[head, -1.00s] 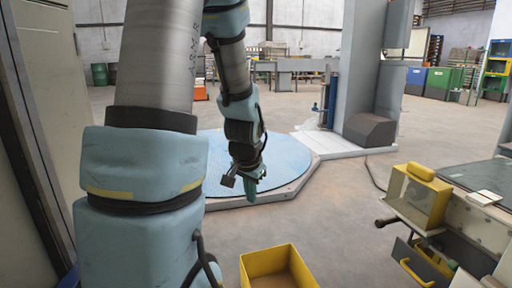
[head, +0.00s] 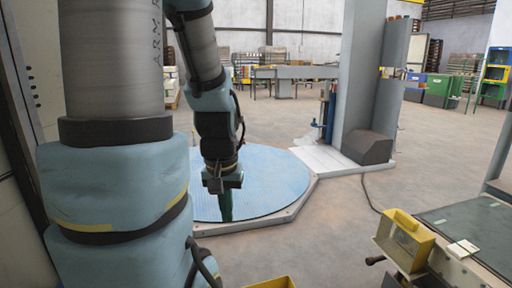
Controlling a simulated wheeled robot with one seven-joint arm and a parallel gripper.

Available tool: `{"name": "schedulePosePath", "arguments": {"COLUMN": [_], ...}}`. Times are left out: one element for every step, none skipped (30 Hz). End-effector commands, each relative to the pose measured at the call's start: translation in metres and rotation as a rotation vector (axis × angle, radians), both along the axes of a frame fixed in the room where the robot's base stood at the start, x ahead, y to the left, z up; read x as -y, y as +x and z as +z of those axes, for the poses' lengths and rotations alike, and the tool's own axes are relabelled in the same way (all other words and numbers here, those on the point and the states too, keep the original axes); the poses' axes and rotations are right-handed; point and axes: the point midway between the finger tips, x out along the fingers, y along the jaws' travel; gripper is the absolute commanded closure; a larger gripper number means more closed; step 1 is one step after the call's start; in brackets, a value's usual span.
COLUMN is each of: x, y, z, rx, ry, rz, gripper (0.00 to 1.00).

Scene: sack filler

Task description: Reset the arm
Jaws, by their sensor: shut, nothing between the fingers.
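My gripper (head: 225,208) hangs from my arm in the middle left of the head view, pointing down. Its green fingers are together and hold nothing. In the picture it lies over the round blue platform (head: 270,180). My large blue and grey arm links fill the left side and hide part of that platform.
A grey column (head: 358,80) stands on a pale base behind the platform. A yellow box-shaped part (head: 403,238) sits on a bench at the lower right. The rim of a yellow bin (head: 272,283) shows at the bottom edge. Open concrete floor lies between platform and bench.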

Motion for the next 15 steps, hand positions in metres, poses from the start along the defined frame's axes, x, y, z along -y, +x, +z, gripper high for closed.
{"name": "schedulePosePath", "arguments": {"x": [0.000,0.000,0.000,0.000,0.000,0.000,0.000,0.000,0.000,0.000,0.000,0.000,0.000,0.000,0.000], "y": [0.000,0.000,0.000,0.000,0.000,0.000,0.000,0.000,0.000,0.000,0.000,0.000,0.000,0.000,0.000], "z": [0.035,0.044,0.057,0.066,0.076,0.088,0.098,0.108,0.120,0.130,0.139,0.151,0.160,0.168,0.178], "rx": [0.000,0.000,0.000,0.000,0.000,0.000,0.000,0.000,0.000,0.000,0.000,0.000,0.000,0.000,0.000], "ry": [0.000,0.000,0.000,0.000,0.000,0.000,0.000,0.000,0.000,0.000,0.000,0.000,0.000,0.000,0.000], "rz": [0.000,0.000,-0.001,-0.001,-0.001,-0.001,-0.001,-0.001,-0.001,-0.001,-0.001,-0.001,-0.001,-0.001,-0.001], "gripper": [1.00,1.00,1.00,1.00,1.00,1.00,1.00,1.00,1.00,1.00,1.00,1.00,1.00,1.00,1.00]}}
